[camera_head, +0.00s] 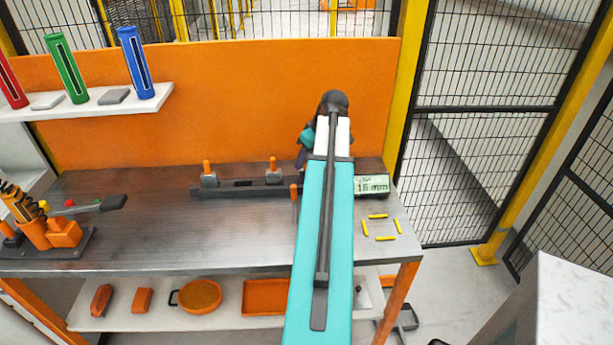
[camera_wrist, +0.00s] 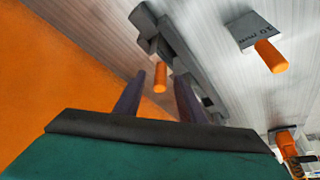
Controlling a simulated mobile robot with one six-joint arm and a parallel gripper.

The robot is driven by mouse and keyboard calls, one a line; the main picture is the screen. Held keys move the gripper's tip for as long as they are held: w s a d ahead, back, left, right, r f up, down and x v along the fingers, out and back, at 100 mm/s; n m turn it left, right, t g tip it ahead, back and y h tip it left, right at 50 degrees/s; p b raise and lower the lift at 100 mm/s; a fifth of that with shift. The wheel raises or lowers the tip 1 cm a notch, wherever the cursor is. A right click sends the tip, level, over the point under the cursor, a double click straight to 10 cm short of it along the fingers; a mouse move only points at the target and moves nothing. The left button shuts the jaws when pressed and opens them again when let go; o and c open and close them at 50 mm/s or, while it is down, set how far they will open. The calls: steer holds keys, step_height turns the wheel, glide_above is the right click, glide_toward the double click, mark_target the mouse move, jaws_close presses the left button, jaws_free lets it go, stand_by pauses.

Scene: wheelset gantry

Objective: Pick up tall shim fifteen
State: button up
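My gripper (camera_wrist: 161,82) is open in the wrist view, its two dark fingers apart. An orange handle (camera_wrist: 160,77) shows in the gap between the fingertips; I cannot tell whether it is between them or beyond. A grey block (camera_wrist: 145,20) is at the top of the wrist view. To its right is a grey shim marked 20 mm (camera_wrist: 246,32) with an orange handle. In the head view, two orange-handled shims stand at the dark rail, one at the left end (camera_head: 208,176) and one further right (camera_head: 273,174). No label reading fifteen is legible. My arm hides part of the rail.
The steel table (camera_head: 140,215) has a display reading 18 mm (camera_head: 372,184) and yellow corner marks (camera_head: 380,238) at right. An orange holder with a coil (camera_head: 45,232) stands at left. The orange back panel (camera_head: 230,100) rises behind. The table's middle left is clear.

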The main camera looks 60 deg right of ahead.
jaws_close()
steer(key=shift+r, duration=0.25)
stand_by(0.4)
steer(key=shift+r+b, duration=0.8)
steer(key=shift+r, duration=0.75)
steer(key=s+a+r+b, duration=0.1)
steer(key=s+a+b, duration=0.2)
steer(key=s+a, duration=0.7)
steer(key=shift+s+r, duration=0.25)
steer(key=shift+s, duration=0.95)
